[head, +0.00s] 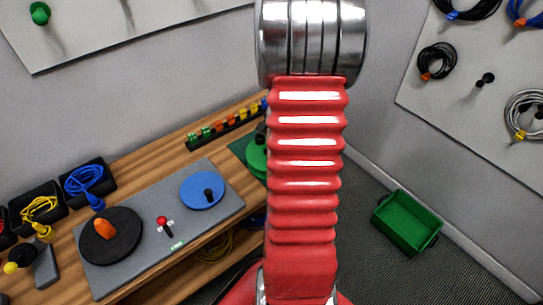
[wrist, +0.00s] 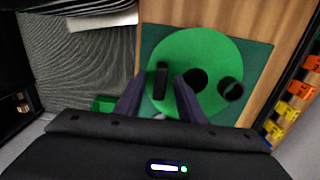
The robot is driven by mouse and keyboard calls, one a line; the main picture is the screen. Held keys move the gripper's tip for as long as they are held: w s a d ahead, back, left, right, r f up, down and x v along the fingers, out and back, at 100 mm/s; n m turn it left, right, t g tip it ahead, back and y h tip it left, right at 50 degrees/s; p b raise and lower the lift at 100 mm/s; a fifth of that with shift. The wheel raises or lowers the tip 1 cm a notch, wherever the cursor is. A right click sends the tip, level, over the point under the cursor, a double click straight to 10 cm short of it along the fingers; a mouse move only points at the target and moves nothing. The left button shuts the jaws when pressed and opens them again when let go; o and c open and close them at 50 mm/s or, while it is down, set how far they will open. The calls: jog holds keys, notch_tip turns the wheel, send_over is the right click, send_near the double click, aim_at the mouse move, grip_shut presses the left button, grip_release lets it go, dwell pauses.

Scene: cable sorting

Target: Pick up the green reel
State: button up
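The green reel (wrist: 208,50) is a flat green disc with a dark round centre, a black upright piece and a black knob on it. It lies on a dark green mat (wrist: 258,58) on the wooden bench. In the head view the reel (head: 256,160) is mostly hidden behind my red arm. My gripper (wrist: 160,90) is open, its two fingers apart over the near left part of the reel. The black upright piece shows between the fingertips. I cannot tell whether the fingers touch anything.
A grey panel (head: 135,240) with a blue disc (head: 202,190), a black disc (head: 111,236) and a red-knobbed lever sits on the bench to the left. A rack of coloured clips (head: 225,127) runs along the wall behind. A green crate (head: 405,222) stands on the floor at right.

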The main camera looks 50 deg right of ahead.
jog(key=shift+c, duration=0.6)
grip_shut()
